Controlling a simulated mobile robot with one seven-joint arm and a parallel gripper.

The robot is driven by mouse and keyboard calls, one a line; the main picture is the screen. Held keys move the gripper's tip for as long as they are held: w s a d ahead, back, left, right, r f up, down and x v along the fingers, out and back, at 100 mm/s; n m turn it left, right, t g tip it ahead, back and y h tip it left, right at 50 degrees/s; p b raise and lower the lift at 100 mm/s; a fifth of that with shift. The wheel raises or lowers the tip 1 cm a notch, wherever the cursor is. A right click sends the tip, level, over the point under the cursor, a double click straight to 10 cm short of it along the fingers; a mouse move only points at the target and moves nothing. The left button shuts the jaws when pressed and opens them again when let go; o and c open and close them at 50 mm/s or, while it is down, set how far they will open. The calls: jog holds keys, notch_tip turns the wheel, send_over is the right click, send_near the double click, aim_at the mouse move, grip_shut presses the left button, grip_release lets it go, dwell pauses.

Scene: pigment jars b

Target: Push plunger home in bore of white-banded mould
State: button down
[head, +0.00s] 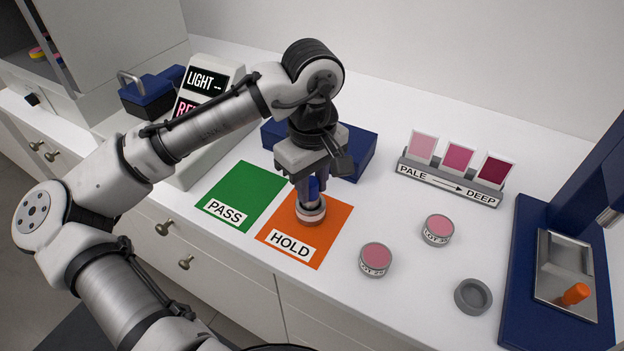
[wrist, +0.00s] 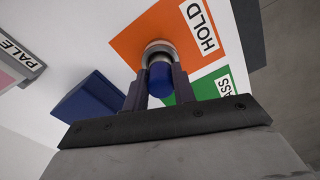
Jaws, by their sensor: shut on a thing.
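My gripper (head: 313,190) points straight down over the orange HOLD mat (head: 288,252). It is shut on a blue plunger (head: 313,186), which also shows between the fingers in the wrist view (wrist: 160,84). The round grey mould with a white band (head: 311,214) stands on the orange mat directly under the plunger. In the wrist view its rim (wrist: 158,48) shows just beyond the plunger's end. The plunger's lower end meets the mould's top, but the bore is hidden, so I cannot tell how deep it sits.
The green PASS mat (head: 243,190) is bare to the left. A blue block (head: 358,153) stands close behind my gripper. To the right are two pink-filled jars (head: 376,257) (head: 438,228), an empty grey dish (head: 473,296), a shade rack (head: 448,181) and a blue stand (head: 522,262).

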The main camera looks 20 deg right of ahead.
aim_at(312, 182)
jog(key=shift+f, duration=0.45)
jog(key=c, duration=1.1)
grip_release()
jog(key=shift+o, duration=0.2)
jog(key=shift+r, duration=0.1)
notch_tip(312, 182, up, 14)
jog(key=shift+b, duration=0.35)
